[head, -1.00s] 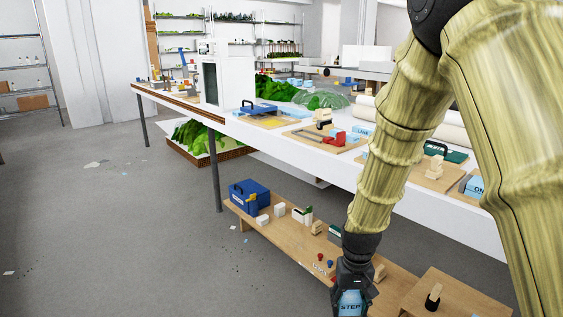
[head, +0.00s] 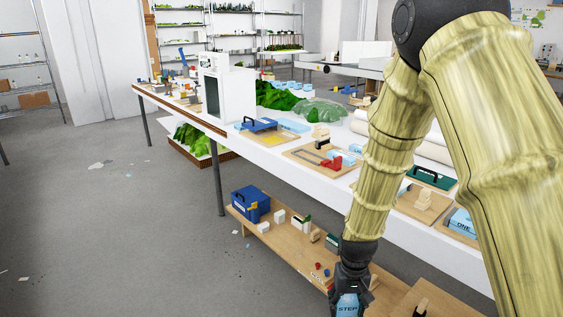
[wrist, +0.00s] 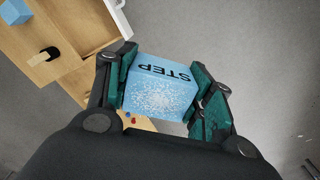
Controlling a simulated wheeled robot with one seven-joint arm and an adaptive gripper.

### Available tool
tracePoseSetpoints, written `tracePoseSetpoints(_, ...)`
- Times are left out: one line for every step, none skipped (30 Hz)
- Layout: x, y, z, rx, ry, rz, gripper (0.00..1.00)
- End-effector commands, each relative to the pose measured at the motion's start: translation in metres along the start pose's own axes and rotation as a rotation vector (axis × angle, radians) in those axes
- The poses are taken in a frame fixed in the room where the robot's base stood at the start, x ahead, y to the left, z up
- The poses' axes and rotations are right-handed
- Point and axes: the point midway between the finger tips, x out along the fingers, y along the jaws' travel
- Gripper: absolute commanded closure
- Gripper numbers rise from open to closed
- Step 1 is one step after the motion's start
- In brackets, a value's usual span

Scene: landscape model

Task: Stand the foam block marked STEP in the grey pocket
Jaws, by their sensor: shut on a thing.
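The light blue foam block marked STEP (head: 347,304) is between the fingers of my gripper (head: 350,290) at the bottom of the head view. In the wrist view my gripper (wrist: 163,92) is shut on the STEP block (wrist: 160,90), a green-padded finger on each side. Its lettering reads upside down there, and a pale speckled patch covers the face below it. The block is held in the air beside the low wooden shelf. I cannot make out the grey pocket in either view.
The low wooden shelf (head: 292,252) holds a blue toolbox (head: 250,203), white blocks and small red and blue pieces. The long white table (head: 265,140) above carries several boards with tools and blocks. Another blue block (wrist: 14,11) shows in the wrist view. Grey floor (head: 130,230) at left is largely clear.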

Motion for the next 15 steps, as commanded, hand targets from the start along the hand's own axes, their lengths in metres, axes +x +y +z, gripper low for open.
tracePoseSetpoints(-0.013, 0.0, 0.001, 0.0, -0.001, 0.0, 0.54)
tracePoseSetpoints(-0.016, 0.0, 0.001, 0.0, -0.001, 0.0, 0.54)
tracePoseSetpoints(-0.02, 0.0, 0.002, 0.0, -0.001, 0.0, 0.54)
tracePoseSetpoints(-0.023, 0.0, 0.002, 0.0, -0.001, 0.0, 0.54)
tracePoseSetpoints(-0.026, 0.0, 0.003, 0.0, -0.001, 0.0, 0.54)
tracePoseSetpoints(-0.03, 0.0, 0.004, 0.0, -0.001, 0.0, 0.54)
tracePoseSetpoints(-0.033, 0.0, 0.004, 0.0, -0.001, 0.0, 0.54)
tracePoseSetpoints(-0.036, 0.0, 0.004, 0.0, -0.001, 0.0, 0.54)
tracePoseSetpoints(-0.04, 0.0, 0.005, 0.0, -0.001, 0.0, 0.54)
tracePoseSetpoints(-0.043, 0.0, 0.005, 0.0, -0.001, 0.0, 0.54)
tracePoseSetpoints(-0.046, 0.0, 0.006, 0.0, -0.001, 0.0, 0.54)
tracePoseSetpoints(-0.05, 0.0, 0.006, 0.0, -0.001, 0.0, 0.54)
tracePoseSetpoints(-0.053, 0.0, 0.007, 0.0, -0.001, 0.0, 0.54)
tracePoseSetpoints(-0.056, 0.0, 0.007, 0.0, -0.001, 0.0, 0.54)
tracePoseSetpoints(-0.06, 0.0, 0.008, 0.0, -0.001, 0.0, 0.54)
